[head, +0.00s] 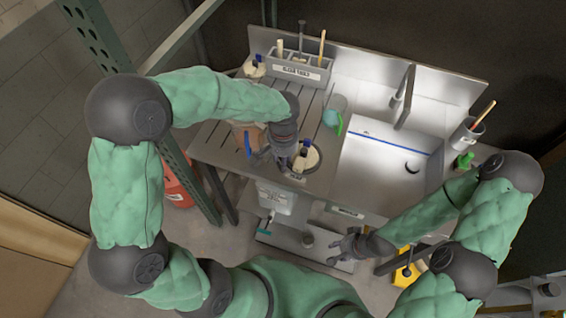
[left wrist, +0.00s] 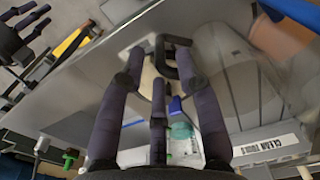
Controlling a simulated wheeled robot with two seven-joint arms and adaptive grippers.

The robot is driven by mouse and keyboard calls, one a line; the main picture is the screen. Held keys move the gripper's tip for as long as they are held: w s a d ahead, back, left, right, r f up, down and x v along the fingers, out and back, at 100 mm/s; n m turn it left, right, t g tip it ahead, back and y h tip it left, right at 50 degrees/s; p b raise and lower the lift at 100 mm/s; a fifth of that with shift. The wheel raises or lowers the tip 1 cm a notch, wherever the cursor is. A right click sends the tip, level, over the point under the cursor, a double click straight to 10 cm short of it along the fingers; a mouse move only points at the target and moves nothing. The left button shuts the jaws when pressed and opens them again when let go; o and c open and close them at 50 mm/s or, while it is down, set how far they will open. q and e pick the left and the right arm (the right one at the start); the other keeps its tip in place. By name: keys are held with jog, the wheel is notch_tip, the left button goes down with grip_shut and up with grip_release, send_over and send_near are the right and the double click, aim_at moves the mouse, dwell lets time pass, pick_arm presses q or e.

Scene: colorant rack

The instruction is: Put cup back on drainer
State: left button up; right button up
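My left gripper (head: 283,165) is above the front edge of the drainer (head: 218,148), beside a round cream-topped item (head: 309,160) with black and blue parts. In the left wrist view, the fingers (left wrist: 160,68) stand around a cream piece (left wrist: 148,82) and a black loop; whether they touch is unclear. A clear cup with a green handle (head: 339,124) stands on the drainer beside the sink. A container with a blue handle (head: 248,145) stands left of my left gripper, partly hidden. My right gripper (head: 352,248) is spread open and empty in front of the counter.
The steel sink (head: 385,175) is right of the drainer. A labelled tool holder (head: 288,72) and another cream-topped item (head: 255,69) stand at the back. A tool cup (head: 467,135) is at the far right. A green metal post (head: 165,145) rises at the left.

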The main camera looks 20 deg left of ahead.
pick_arm(q)
notch_tip(320, 180, up, 8)
jog(key=shift+f+p, duration=0.1)
jog(key=shift+p, duration=0.55)
